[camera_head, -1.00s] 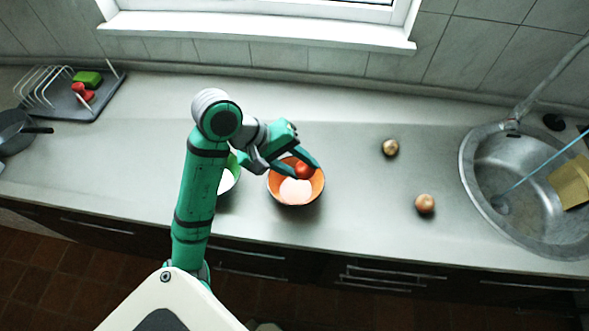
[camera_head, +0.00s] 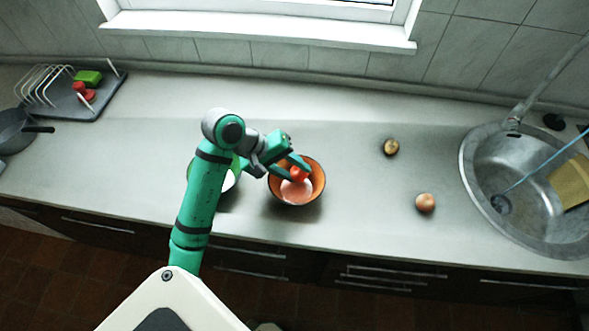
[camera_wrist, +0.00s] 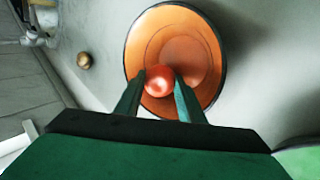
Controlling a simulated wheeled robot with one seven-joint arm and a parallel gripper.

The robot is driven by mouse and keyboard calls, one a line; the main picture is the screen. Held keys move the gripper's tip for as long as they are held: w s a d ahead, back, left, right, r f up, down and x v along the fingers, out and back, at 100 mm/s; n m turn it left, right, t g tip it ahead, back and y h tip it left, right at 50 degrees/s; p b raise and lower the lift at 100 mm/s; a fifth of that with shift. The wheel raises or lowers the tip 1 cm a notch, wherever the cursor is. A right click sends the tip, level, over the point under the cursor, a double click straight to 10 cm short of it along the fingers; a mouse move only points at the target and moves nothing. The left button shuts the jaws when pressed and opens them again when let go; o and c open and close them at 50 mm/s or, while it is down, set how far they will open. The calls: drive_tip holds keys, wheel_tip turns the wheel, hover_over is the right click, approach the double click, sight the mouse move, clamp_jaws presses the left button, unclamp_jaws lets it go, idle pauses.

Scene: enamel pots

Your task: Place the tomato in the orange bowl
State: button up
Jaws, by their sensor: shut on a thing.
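The tomato (camera_head: 298,173) is small, round and red. My gripper (camera_head: 297,172) is shut on it and holds it over the orange bowl. The orange bowl (camera_head: 315,187) stands on the counter with a dark outer side. In the wrist view the tomato (camera_wrist: 158,81) sits between my two fingertips (camera_wrist: 160,82), in front of the near part of the bowl (camera_wrist: 150,35). I cannot tell whether the tomato touches the inside of the bowl.
A green-and-white bowl (camera_head: 229,180) stands just left, partly hidden by my arm. Two onion-like round vegetables (camera_head: 391,147) (camera_head: 425,203) lie to the right, before the sink (camera_head: 480,165). A dish rack (camera_head: 95,98) and a pan (camera_head: 14,132) are at far left.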

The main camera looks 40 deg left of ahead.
drive_tip(key=shift+f, duration=0.15)
drive_tip(key=o, duration=0.8)
drive_tip(key=shift+w+f, duration=0.1)
drive_tip(key=shift+c, duration=0.2)
drive_tip(key=shift+d, duration=0.1)
drive_tip(key=shift+a, duration=0.2)
drive_tip(key=shift+d, duration=0.15)
drive_tip(key=shift+r, duration=0.25)
drive_tip(key=v, duration=1.2)
